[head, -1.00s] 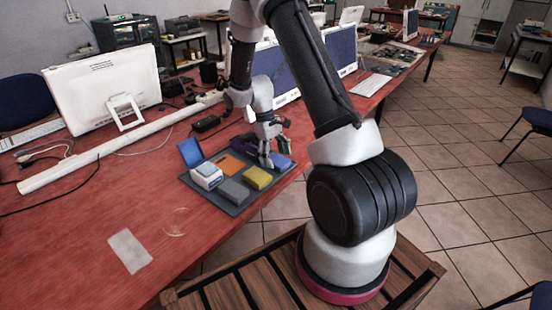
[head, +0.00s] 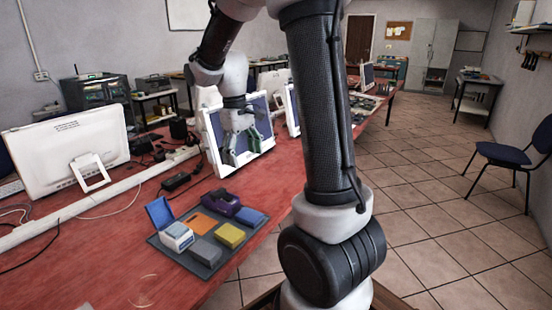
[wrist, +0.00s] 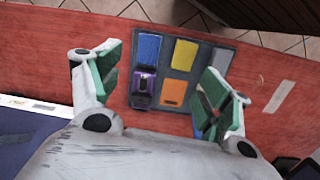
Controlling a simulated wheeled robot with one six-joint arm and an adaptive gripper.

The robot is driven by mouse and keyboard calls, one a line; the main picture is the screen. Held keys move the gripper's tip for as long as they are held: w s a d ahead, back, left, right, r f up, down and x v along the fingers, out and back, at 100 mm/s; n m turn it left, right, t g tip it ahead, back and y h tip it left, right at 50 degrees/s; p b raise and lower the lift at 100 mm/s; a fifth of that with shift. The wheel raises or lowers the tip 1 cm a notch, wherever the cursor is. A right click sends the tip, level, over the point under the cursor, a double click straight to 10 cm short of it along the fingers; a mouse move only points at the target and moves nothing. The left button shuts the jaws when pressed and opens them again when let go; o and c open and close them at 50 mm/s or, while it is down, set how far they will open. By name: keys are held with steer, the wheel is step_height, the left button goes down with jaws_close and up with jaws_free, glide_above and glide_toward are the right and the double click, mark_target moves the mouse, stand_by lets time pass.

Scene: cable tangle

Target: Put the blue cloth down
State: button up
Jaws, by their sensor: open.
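The blue cloth (head: 250,217) lies as a folded, flat pad in the far right corner of a grey tray (head: 207,268) on the red table. In the wrist view the blue cloth (wrist: 150,48) lies beside a yellow pad (wrist: 184,55) and a purple device (wrist: 144,82). My gripper (head: 243,147) is open and empty, with green pads on its fingers. It is raised above the table, in front of a monitor and well clear of the tray. In the wrist view its fingers (wrist: 160,78) stand wide apart, with nothing between them touching the pads.
The tray also holds a grey pad (head: 205,250), an orange piece (head: 202,224), a white-and-blue box (head: 176,236) and an upright blue panel (head: 160,212). Monitors and cables stand behind and left of it. Bare red table lies in front.

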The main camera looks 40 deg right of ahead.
steer(key=s+a+r+m+t, duration=0.1)
steer(key=s+r, duration=0.3)
steer(key=s, duration=0.6)
steer(key=s+a+r+m+t, duration=0.1)
steer(key=s+r+t, duration=0.3)
steer(key=s, duration=0.6)
steer(key=shift+s+a+m+y, duration=0.2)
steer(key=shift+s+m+y, duration=0.1)
steer(key=shift+y, duration=0.1)
steer(key=shift+o, duration=0.5)
steer(key=shift+r, duration=0.15)
